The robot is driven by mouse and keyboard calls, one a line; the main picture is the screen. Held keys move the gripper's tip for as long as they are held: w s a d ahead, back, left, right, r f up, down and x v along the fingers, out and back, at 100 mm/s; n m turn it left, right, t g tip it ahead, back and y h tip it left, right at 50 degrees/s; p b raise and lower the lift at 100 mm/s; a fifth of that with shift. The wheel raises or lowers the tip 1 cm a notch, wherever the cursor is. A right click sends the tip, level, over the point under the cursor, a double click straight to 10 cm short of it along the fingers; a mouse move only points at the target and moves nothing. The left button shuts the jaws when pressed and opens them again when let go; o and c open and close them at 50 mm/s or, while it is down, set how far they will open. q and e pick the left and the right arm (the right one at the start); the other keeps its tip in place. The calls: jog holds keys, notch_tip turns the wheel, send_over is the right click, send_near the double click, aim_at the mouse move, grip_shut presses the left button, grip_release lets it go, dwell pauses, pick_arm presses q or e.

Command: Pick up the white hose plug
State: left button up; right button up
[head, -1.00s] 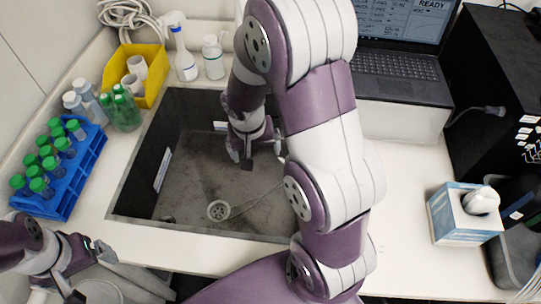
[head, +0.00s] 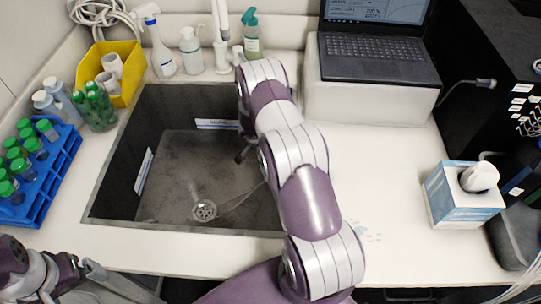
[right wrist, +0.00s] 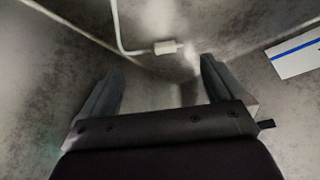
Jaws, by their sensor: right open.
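The white hose plug (right wrist: 166,47) shows in the right wrist view, on the end of a thin white hose (right wrist: 118,25) against the grey sink surface. My open right gripper (right wrist: 158,78) has one finger on each side below it; the plug is beyond the fingertips and nothing is between the fingers. In the head view my right arm reaches into the sink (head: 180,170) at its right side and hides the plug and most of the gripper. A hose stretch (head: 240,198) runs from near the drain toward the arm. My left gripper (head: 95,270) is at the lower left, outside the sink.
A blue rack (head: 40,185) of green-capped tubes and a yellow bin (head: 122,92) stand left of the sink. Bottles and a faucet (head: 221,45) line its back edge. A laptop (head: 372,47) and a tissue box (head: 463,205) are at right. The counter between them is mostly clear.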

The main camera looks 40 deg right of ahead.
jog(key=shift+d+f, duration=0.15)
jog(key=shift+f, duration=0.2)
jog(key=x, duration=0.1)
jog(key=p+x, duration=0.1)
jog(key=x, duration=0.1)
jog(key=shift+w+f, duration=0.1)
jog(key=shift+f, duration=0.3)
jog(key=shift+w+f, duration=0.1)
jog(key=shift+f, duration=0.4)
jog(key=shift+r, duration=0.1)
jog(key=shift+c, duration=0.6)
jog(key=c, duration=1)
